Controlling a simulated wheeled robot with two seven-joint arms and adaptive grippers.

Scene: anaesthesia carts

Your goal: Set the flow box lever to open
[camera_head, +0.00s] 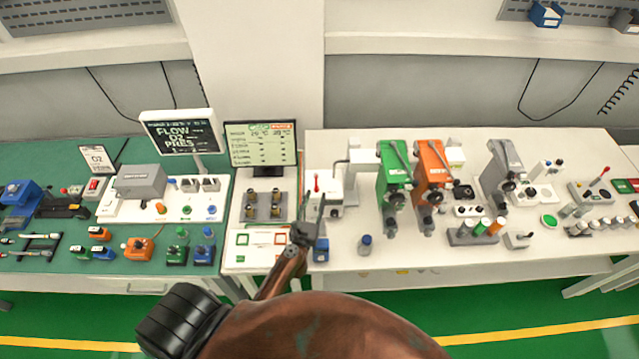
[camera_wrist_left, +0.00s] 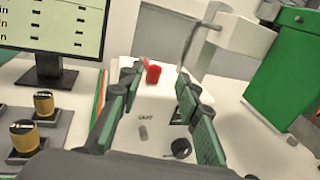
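The flow box is a white box (camera_head: 327,197) on the white table, just right of the small monitor, with a red-tipped lever (camera_head: 316,184) standing up. In the left wrist view the white box (camera_wrist_left: 150,117) lies ahead, between and beyond my fingers. The red lever tip (camera_wrist_left: 153,73) shows near its far end. A dark round knob (camera_wrist_left: 181,148) and a small label, hard to read, are on its face. My left gripper (camera_head: 313,207) is open and empty in front of the box; its fingers (camera_wrist_left: 155,95) stand on either side of the lever, apart from it. My right gripper is not in view.
A monitor (camera_head: 262,145) stands left of the box. Green (camera_head: 394,170) and orange (camera_head: 433,165) units stand to its right, with the green one close by. A blue block (camera_head: 321,250) sits at the table's front edge.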

